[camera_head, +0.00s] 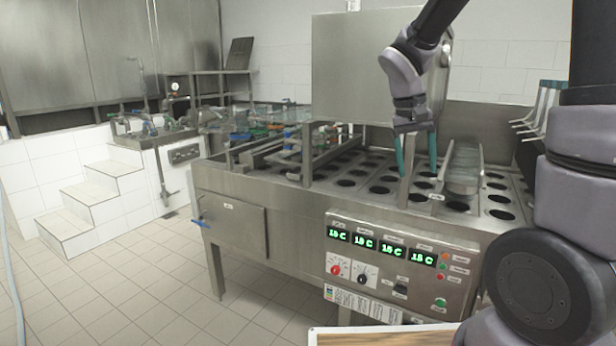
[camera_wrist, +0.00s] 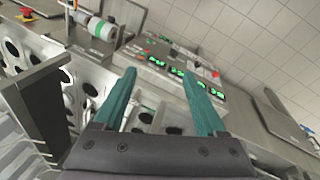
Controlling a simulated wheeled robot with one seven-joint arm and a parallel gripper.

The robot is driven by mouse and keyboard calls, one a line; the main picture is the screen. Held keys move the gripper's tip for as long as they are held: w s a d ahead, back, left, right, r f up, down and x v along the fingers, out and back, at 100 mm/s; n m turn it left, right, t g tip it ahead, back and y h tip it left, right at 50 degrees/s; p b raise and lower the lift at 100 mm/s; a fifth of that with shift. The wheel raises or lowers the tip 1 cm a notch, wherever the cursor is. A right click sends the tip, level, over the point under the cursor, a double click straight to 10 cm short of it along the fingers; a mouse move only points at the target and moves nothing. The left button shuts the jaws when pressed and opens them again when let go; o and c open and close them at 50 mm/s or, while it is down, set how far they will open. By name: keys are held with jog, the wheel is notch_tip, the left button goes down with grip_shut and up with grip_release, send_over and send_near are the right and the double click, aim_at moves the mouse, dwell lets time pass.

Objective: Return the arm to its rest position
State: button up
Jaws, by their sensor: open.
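My gripper (camera_head: 415,158) hangs from my arm over the right part of the steel cup filler (camera_head: 245,190), with its two teal fingers pointing down. The fingers are spread apart with nothing between them. In the wrist view my gripper (camera_wrist: 165,90) also shows open and empty, with the machine's top of round holes and its control panel beyond. The fingertips look to be above the hole plate; whether they touch it I cannot tell.
The control panel (camera_head: 395,265) with green displays sits on the machine's front. A steel trough (camera_head: 463,168) lies right of my gripper. A tall steel box (camera_head: 350,65) stands behind. White tiled steps (camera_head: 90,195) are at the left. The tiled floor (camera_head: 150,290) in front is clear.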

jog(key=s+r+m+t+y, duration=0.2)
jog(key=s+r+t+y, duration=0.2)
jog(key=s+r, duration=0.9)
jog(key=t, duration=0.2)
jog(key=shift+s+a+t+y, duration=0.15)
jog(key=shift+t+y, duration=0.25)
dwell(0.5)
